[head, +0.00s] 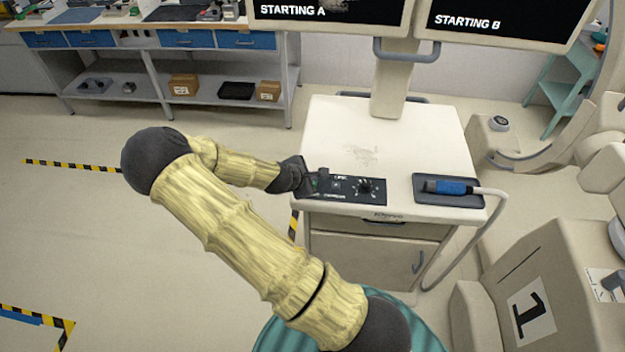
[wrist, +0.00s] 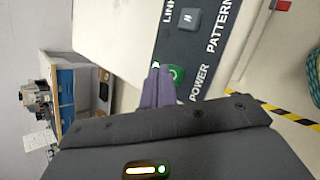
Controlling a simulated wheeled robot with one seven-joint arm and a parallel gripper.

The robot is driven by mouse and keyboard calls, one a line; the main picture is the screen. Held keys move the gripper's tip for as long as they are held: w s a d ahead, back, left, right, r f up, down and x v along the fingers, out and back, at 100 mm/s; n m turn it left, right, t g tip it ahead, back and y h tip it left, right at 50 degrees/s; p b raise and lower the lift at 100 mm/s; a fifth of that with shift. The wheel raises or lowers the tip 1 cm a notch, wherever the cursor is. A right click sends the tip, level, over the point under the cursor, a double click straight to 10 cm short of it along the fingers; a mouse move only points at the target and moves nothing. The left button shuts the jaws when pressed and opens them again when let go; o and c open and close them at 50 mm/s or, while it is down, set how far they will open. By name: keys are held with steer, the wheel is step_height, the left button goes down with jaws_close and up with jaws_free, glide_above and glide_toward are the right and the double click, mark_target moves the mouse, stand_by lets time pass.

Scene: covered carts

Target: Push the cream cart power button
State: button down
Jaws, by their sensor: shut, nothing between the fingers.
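The cream cart (head: 400,130) stands ahead of me with a black control panel (head: 350,190) along its front left edge. In the wrist view the green power button (wrist: 177,76) sits on the panel beside the word POWER. My gripper (wrist: 157,72) is shut and empty, its fingertips right at the green button and partly covering it. I cannot tell whether they touch it. In the head view my gripper (head: 316,182) is over the panel's left end. The two screens above the cart, a left one (head: 330,12) and a right one (head: 500,25), read STARTING A and STARTING B.
A blue-handled probe (head: 447,187) rests in a dark tray (head: 430,201) at the cart's right front, its cable hanging down the right side. A cream machine (head: 560,290) stands close on the right. A workbench (head: 170,60) is at the back left. The floor on the left is open.

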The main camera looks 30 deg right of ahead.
steer(key=shift+s+r, duration=0.1)
steer(key=shift+r, duration=0.1)
steer(key=shift+r, duration=0.1)
step_height(320, 180, up, 6)
steer(key=p, duration=0.5)
